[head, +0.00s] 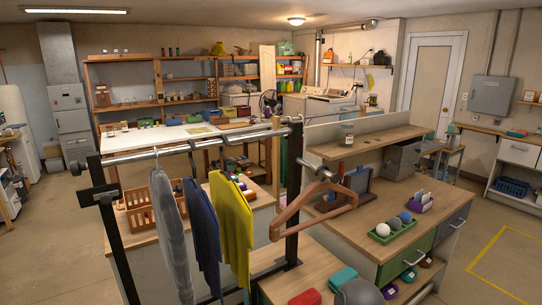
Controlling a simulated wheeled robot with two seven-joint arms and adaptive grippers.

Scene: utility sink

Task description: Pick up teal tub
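A teal block-like container (342,277) sits on the low wooden top at the bottom, right of the middle, beside a red one (305,297). A small round teal tub (409,274) sits lower right, below the green drawer, between a purple tub (390,289) and a brown tub (426,260). I cannot tell which of the two teal things is the tub meant. Neither of my grippers is in view.
A clothes rail (190,144) with hanging garments and a wooden hanger (312,205) crosses the foreground. A wooden counter (425,210) holds a green tray (393,232) of balls. Open floor with a yellow outline (500,262) lies at right. A grey rounded shape at the bottom edge is unclear.

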